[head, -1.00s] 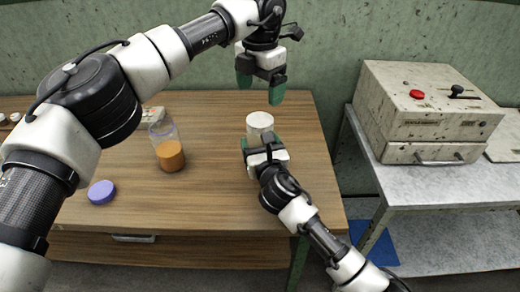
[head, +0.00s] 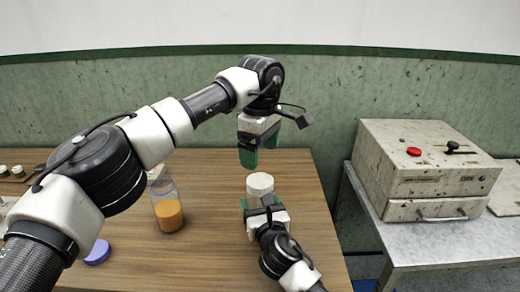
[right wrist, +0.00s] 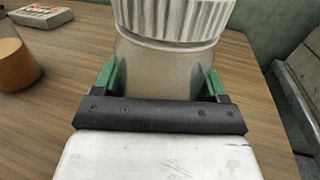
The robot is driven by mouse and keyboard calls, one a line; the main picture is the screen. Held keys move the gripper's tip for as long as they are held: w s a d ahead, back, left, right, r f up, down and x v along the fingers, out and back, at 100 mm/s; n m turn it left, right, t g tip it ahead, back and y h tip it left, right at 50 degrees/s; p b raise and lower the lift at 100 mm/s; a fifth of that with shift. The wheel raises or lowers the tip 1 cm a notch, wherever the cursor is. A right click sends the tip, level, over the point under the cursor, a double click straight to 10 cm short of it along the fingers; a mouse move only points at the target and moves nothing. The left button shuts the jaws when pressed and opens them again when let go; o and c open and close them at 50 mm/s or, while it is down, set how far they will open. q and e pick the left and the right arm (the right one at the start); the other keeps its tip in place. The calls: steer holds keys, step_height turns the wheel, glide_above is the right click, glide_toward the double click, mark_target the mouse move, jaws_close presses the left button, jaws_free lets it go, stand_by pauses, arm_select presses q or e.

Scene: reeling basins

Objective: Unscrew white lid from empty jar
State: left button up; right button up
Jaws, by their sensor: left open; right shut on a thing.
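The empty jar (right wrist: 165,72) is a clear, cloudy jar standing upright on the wooden table, with the ribbed white lid (head: 260,184) on top. The lid fills the top of the right wrist view (right wrist: 172,20). My right gripper (head: 260,208) is shut on the jar's body below the lid, one green finger on each side in the right wrist view (right wrist: 160,85). My left gripper (head: 272,148) is open and empty, above the lid and apart from it, its green fingers pointing down. Most of the jar is hidden by my right gripper in the head view.
A jar of orange contents (head: 168,212) stands left on the table, with a purple lid (head: 98,252) nearer the front. A grey device with buttons (right wrist: 42,16) lies behind it. A worn box machine (head: 425,170) stands on a metal table (head: 420,243) at the right.

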mark_target(260, 180)
arm_select(q)
steer(key=m, duration=0.4)
arm_select(e)
steer(key=shift+f, duration=0.1)
arm_select(q)
steer(key=m, duration=0.7)
steer(key=shift+m, duration=0.4)
steer(key=m, duration=0.4)
steer(key=shift+f+m, duration=0.45)
steer(key=shift+m, duration=0.05)
steer(key=shift+f, duration=3.55)
